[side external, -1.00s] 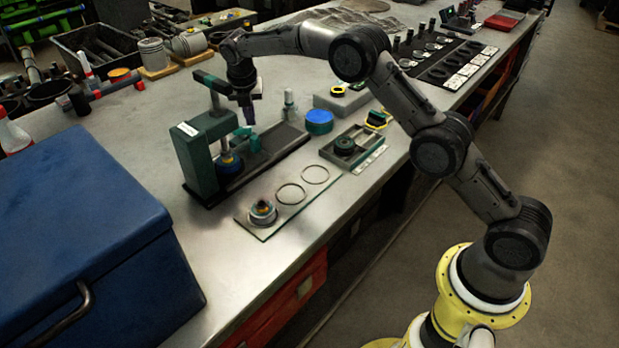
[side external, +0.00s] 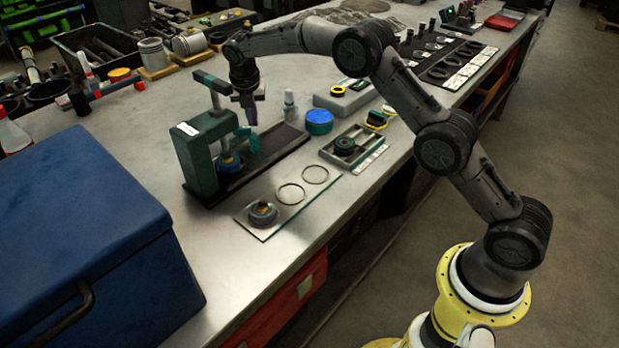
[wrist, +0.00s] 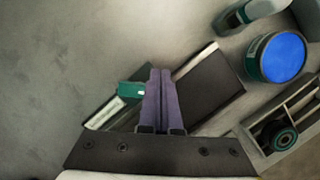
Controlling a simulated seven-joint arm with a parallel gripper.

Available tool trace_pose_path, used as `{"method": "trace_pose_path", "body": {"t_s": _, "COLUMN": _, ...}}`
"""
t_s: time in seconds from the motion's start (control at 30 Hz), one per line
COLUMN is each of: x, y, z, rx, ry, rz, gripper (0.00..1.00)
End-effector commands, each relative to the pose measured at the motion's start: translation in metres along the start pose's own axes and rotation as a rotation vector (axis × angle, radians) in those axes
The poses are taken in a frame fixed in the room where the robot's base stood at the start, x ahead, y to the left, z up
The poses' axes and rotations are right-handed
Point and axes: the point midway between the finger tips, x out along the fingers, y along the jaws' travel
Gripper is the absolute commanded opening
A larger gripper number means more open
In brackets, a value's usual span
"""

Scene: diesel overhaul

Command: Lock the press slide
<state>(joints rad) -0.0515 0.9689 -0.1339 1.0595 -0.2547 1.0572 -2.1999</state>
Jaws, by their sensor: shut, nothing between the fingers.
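The green press (side external: 198,155) stands on a long dark base (side external: 277,150) on the bench, with a dark crossbar on top. A blue part (side external: 229,161) sits under its ram. A teal handle-like piece (side external: 247,142) stands at the press's right side, over the base. My gripper (side external: 251,122) points down just above this teal piece, its fingers shut and empty. In the wrist view the purple fingers (wrist: 160,72) are together over the dark base (wrist: 208,88), with a green piece (wrist: 131,90) just left of them. Whether they touch it I cannot tell.
A blue-topped round container (side external: 319,121) and a small grey-white bottle (side external: 289,105) stand right of the press. A grey tray (side external: 352,146) and a glass plate with rings (side external: 262,235) lie in front. A large blue box (side external: 80,230) fills the left.

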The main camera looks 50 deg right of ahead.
Motion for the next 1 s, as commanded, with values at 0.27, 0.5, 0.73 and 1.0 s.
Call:
{"method": "trace_pose_path", "body": {"t_s": 0.27, "x": -0.002, "y": -0.004, "z": -0.005, "rx": 0.0, "ry": 0.0, "rz": 0.0, "gripper": 0.0}}
{"method": "trace_pose_path", "body": {"t_s": 0.5, "x": -0.002, "y": -0.004, "z": -0.006, "rx": 0.0, "ry": 0.0, "rz": 0.0, "gripper": 0.0}}
{"method": "trace_pose_path", "body": {"t_s": 0.73, "x": -0.003, "y": -0.005, "z": -0.009, "rx": -0.001, "ry": 0.001, "rz": 0.0, "gripper": 0.0}}
{"method": "trace_pose_path", "body": {"t_s": 1.0, "x": -0.004, "y": -0.008, "z": -0.013, "rx": -0.001, "ry": 0.001, "rz": 0.0, "gripper": 0.0}}
